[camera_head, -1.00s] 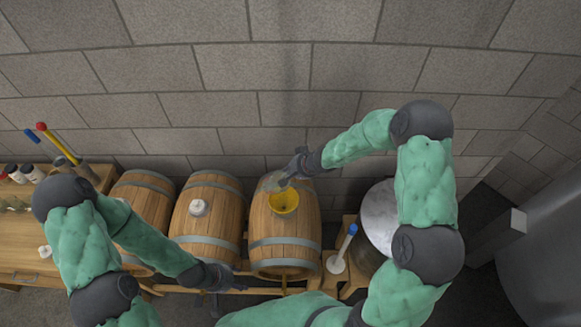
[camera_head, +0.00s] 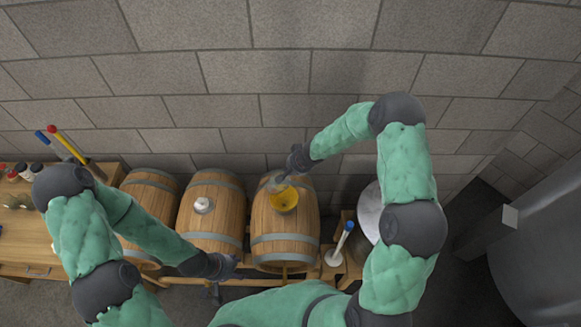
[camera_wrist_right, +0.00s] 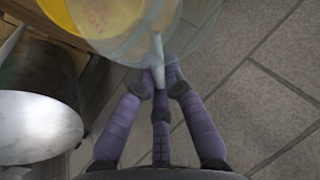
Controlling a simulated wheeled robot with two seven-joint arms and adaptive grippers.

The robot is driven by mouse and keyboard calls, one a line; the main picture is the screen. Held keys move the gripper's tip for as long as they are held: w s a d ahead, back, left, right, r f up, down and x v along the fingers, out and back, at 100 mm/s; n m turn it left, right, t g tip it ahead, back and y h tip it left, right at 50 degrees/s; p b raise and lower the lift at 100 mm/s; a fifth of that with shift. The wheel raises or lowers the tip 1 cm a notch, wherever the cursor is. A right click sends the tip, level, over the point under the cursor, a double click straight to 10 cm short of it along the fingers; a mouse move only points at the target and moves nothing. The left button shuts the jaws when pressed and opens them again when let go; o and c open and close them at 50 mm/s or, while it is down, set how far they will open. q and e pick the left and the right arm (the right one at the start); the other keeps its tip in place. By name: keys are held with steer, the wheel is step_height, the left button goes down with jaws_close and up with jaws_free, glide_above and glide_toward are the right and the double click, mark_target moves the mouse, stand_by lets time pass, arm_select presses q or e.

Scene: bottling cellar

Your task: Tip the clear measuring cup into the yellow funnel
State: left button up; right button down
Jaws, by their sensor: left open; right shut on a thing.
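The yellow funnel (camera_head: 285,200) sits on top of the right-hand barrel (camera_head: 285,226). The clear measuring cup (camera_head: 274,185) is at the funnel's rim and partly over it, and looks tilted toward it. My right gripper (camera_head: 284,177) is shut on the cup's handle. In the right wrist view, its fingers (camera_wrist_right: 160,78) close around the pale handle, and the see-through cup (camera_wrist_right: 150,32) overlaps the funnel (camera_wrist_right: 104,14). Whether the cup touches the funnel, and what it holds, I cannot tell. My left gripper (camera_head: 222,278) is open and empty, low in front of the middle barrel.
The middle barrel (camera_head: 211,222) has a white bung (camera_head: 202,205) on top. A blue-tipped tool stands in a white holder (camera_head: 334,257) right of the barrels. A wooden bench (camera_head: 25,245) with small jars is at the left. A block wall rises close behind.

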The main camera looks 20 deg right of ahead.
steer(key=shift+a+r+g+p, duration=0.1)
steer(key=shift+r+g+p, duration=0.2)
steer(key=shift+p, duration=0.5)
steer(key=shift+g+h, duration=0.4)
steer(key=shift+h, duration=0.1)
steer(key=shift+g+h, duration=0.4)
steer(key=shift+g, duration=0.1)
steer(key=shift+r+g+h, duration=0.35)
steer(key=shift+g+h, duration=0.15)
steer(key=shift+g, duration=0.1)
steer(key=shift+w+d+f+n+b, duration=0.2)
steer(key=shift+w+f+n+b, duration=0.65)
steer(key=shift+b, duration=4.7)
steer(key=shift+w+d+f+n+b, duration=0.15)
steer(key=shift+w+f+n+b, duration=0.65)
steer(key=shift+b, duration=4.75)
steer(key=shift+w+d+f+n+b, duration=0.35)
steer(key=shift+n+b, duration=1)
steer(key=shift+b, duration=4.2)
steer(key=shift+w+a+r, duration=0.1)
steer(key=shift+a+r, duration=0.05)
steer(key=shift+r, duration=0.1)
